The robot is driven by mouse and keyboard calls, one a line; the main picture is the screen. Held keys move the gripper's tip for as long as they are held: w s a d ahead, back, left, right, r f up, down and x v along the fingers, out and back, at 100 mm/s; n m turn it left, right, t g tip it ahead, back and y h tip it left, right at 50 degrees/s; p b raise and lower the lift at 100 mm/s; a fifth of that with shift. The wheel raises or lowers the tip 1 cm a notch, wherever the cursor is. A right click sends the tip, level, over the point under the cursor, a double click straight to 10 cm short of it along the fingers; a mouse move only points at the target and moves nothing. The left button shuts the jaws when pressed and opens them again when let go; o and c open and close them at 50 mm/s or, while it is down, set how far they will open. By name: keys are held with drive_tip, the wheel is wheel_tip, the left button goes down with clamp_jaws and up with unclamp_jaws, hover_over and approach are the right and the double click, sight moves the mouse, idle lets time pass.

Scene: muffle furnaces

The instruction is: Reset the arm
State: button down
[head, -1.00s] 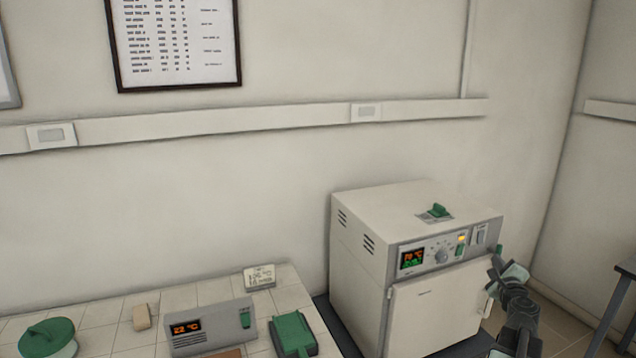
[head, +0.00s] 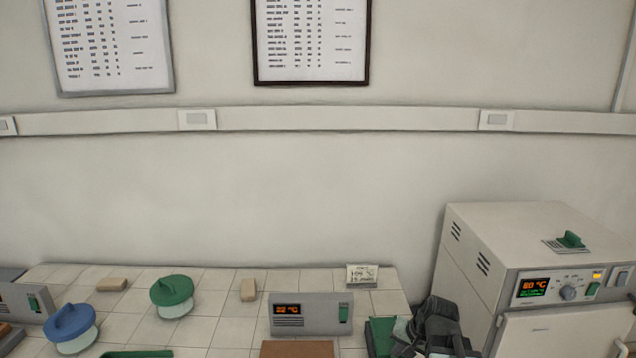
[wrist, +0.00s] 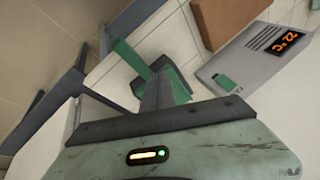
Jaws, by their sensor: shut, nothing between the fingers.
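My gripper (head: 425,335) shows at the lower edge of the head view, dark and partly cut off, in front of the gap between the tiled bench and the white furnace. It is shut and empty. In the wrist view, the pale green housing fills the bottom, and dark finger parts (wrist: 157,92) reach up over the bench edge. A green object (head: 380,338) lies on the bench just left of the gripper; green parts also show beyond the fingers in the wrist view (wrist: 140,62).
The white furnace (head: 470,265) stands at right, its display near 80 °C. A grey controller (head: 310,314) reads about 22 °C. Blue (head: 72,325) and green (head: 171,295) lids, beige blocks (head: 248,290) and a small card (head: 361,275) sit on the bench (head: 215,280).

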drive_tip(key=s+a+f+n+g+h, duration=0.2)
drive_tip(key=s+a+n+g, duration=0.25)
drive_tip(key=s+a, duration=0.3)
wheel_tip(320, 180, down, 9)
drive_tip(key=s+b, duration=0.1)
drive_tip(key=b, duration=0.7)
drive_tip(key=shift+s+d+r, duration=0.2)
drive_tip(key=shift+s+d, duration=0.1)
drive_tip(key=shift+d, duration=0.05)
